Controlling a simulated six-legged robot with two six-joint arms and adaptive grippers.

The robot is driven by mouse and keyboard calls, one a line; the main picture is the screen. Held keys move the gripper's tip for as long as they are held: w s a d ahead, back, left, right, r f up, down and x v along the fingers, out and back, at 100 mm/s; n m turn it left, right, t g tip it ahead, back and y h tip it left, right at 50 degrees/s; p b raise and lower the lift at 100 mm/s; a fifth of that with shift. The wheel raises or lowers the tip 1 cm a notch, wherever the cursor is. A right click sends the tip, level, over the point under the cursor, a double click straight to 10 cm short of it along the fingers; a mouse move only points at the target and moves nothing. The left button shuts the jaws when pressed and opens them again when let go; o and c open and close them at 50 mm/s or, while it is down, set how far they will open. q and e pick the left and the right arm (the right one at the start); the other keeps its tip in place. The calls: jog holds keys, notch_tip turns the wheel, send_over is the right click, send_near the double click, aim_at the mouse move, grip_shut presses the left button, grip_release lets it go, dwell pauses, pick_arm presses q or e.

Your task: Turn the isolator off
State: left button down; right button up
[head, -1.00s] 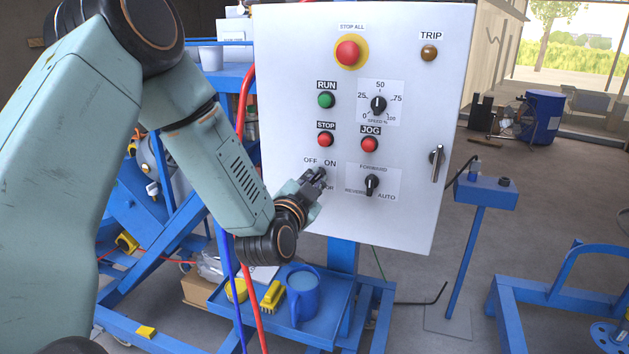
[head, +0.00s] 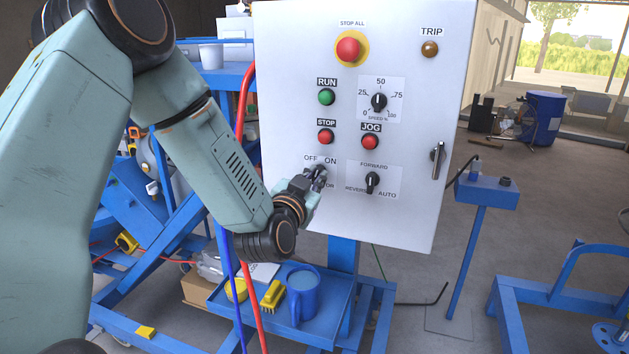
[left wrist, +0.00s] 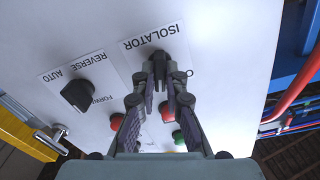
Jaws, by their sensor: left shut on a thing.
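The isolator is a dark rotary knob (left wrist: 160,60) on a white label marked ISOLATOR on the white control panel (head: 420,220). In the head view its OFF and ON marks show above my left gripper (head: 318,177), which covers the knob and part of the label. In the left wrist view my left gripper (left wrist: 164,84) is shut on the knob, with a fingertip on each side of it. The exact angle of the knob is hard to tell. My right gripper is out of view.
Beside the isolator is the forward/reverse selector (head: 372,183). Above are the red STOP button (head: 326,136), JOG button (head: 370,141) and green RUN button (head: 327,97). A door handle (head: 438,165) sticks out at right. Below, a blue tray (head: 335,325) holds a blue mug (head: 302,297).

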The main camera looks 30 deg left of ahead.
pick_arm(q)
jog(key=n+b, duration=0.2)
jog(key=n, duration=0.3)
jog(key=shift+a+n, duration=0.1)
jog(key=shift+n, duration=0.2)
jog(key=n+b, duration=0.2)
jog(key=n, duration=0.3)
jog(key=shift+a+r+n, duration=0.1)
jog(key=shift+n, duration=0.5)
jog(key=c, duration=1.4)
grip_release()
jog(key=shift+s, duration=0.1)
jog(key=v, duration=0.7)
jog(key=shift+s, duration=0.2)
